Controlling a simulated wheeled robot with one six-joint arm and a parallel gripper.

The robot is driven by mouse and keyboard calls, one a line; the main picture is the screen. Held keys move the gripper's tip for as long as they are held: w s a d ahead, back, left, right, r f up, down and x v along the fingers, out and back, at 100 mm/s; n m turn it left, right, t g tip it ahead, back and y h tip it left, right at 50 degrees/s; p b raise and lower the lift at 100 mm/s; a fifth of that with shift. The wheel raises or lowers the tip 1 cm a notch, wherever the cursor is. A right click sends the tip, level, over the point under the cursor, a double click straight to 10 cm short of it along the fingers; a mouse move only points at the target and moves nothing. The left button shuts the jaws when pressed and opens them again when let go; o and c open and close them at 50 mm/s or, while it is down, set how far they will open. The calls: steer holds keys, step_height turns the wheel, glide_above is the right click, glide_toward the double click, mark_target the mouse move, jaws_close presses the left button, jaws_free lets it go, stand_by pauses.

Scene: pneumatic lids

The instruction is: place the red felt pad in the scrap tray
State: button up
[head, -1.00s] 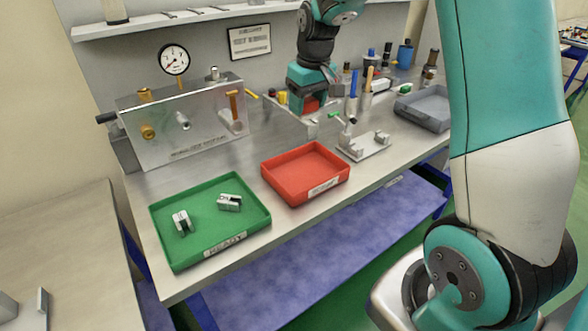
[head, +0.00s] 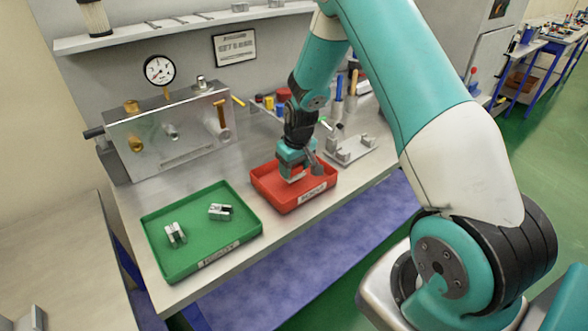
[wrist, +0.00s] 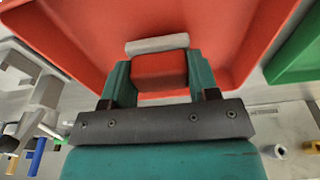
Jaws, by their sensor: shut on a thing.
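The red felt pad (wrist: 158,70) sits between the two teal fingers of my gripper (wrist: 158,80) in the wrist view, with a pale strip at its far edge. My gripper is shut on it. In the head view my gripper (head: 293,174) points down over or just inside the red tray (head: 286,204); the exact height above its floor is hard to tell. The red tray's floor and walls also fill much of the wrist view (wrist: 70,40). The tray has a white label on its front, too small to read. The pad is mostly hidden in the head view.
A green tray (head: 185,262) holding two metal parts is left of the red tray. A metal fixture (head: 350,148) stands close behind and right. A metal panel with knobs (head: 170,135) stands at the back left. Bare bench lies between these.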

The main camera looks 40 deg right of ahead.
steer(key=shift+f, duration=0.9)
steer(key=shift+f, duration=0.2)
steer(key=o, duration=0.9)
steer(key=shift+r, duration=0.1)
steer(key=shift+r, duration=0.1)
